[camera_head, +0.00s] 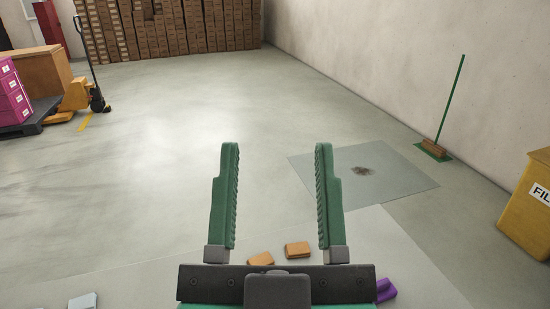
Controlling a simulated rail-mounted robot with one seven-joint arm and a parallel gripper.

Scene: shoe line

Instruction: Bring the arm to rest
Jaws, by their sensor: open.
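My gripper (275,165) is in the lower middle of the head view. No other part of my arm is clear in this view.
Orange-brown blocks (297,249), a purple piece (386,290) and a pale piece (83,301) lie on a light surface (150,280). A green broom (451,100) leans right, near a yellow bin (527,210). A pallet jack (92,75) stands left.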

